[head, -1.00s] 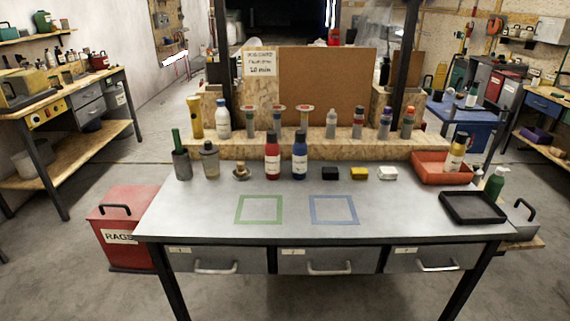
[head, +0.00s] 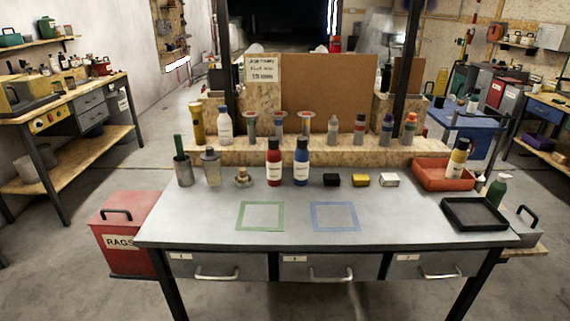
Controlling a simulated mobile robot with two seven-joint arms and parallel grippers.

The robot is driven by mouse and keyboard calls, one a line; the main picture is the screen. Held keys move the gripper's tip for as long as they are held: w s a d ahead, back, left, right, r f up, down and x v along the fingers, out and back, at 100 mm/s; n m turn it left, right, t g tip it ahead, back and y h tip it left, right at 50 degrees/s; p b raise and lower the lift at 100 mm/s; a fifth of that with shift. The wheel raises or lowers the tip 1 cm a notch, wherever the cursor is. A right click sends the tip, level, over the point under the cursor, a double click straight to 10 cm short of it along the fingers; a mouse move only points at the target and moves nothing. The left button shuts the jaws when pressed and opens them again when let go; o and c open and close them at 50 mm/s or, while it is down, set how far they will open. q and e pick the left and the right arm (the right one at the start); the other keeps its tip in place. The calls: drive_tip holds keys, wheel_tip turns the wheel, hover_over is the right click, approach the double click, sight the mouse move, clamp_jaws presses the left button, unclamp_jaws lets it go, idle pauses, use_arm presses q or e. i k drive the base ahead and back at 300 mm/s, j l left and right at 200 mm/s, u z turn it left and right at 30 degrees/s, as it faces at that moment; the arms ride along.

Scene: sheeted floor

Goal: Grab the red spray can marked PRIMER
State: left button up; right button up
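A red bottle-shaped container with a black cap and a pale label (head: 274,165) stands upright on the grey workbench (head: 220,222), left of a similar blue one (head: 301,165). Its label is too small to read, so I cannot tell whether it says PRIMER. On the wooden shelf behind stand several grey cans with coloured parts, among them one with a red band (head: 360,126) and one with an orange top (head: 410,127). Their lettering is also unreadable. Neither of my grippers is in view.
Green (head: 260,216) and blue (head: 335,216) taped squares mark the clear bench front. Black (head: 331,180), yellow (head: 361,180) and white (head: 389,180) blocks sit behind. A red-orange tray (head: 430,181) and black tray (head: 473,226) are right. A red RAGS bin (head: 122,257) stands left.

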sight(273, 157)
drive_tip(key=i+j, duration=0.15)
drive_tip(key=i, duration=0.3)
drive_tip(key=i+j+z, duration=0.1)
drive_tip(key=i+z, duration=0.15)
drive_tip(key=z, duration=0.25)
drive_tip(key=i+j+z, duration=0.15)
drive_tip(key=z, duration=0.3)
